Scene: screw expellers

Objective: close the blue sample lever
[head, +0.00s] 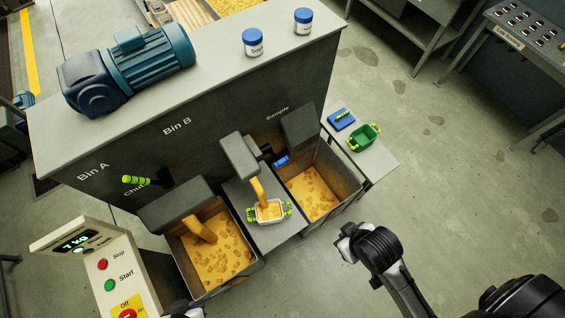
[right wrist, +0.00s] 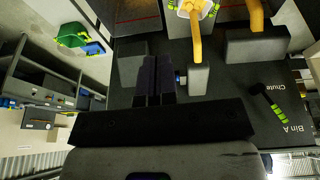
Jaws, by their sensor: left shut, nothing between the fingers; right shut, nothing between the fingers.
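The blue sample lever (head: 281,161) sticks out from the dark machine front below the word Sample, beside the middle spout (head: 240,155). Yellow material runs from that spout into a white tub with green handles (head: 268,211). In the right wrist view my right gripper (right wrist: 160,70) is shut and empty, and its fingers cover part of the machine front. A small blue piece (right wrist: 181,80) shows beside the fingers; it looks like the lever's end, but contact cannot be told. My left gripper (head: 183,309) shows only partly at the bottom edge of the head view, shut and empty.
Two bins of yellow material (head: 217,262) (head: 316,202) flank the tub. A green-handled chute lever (head: 137,181) is at left. A control box (head: 107,270) stands lower left. A green tub (head: 363,138) and a blue item (head: 341,119) lie on a side shelf at right.

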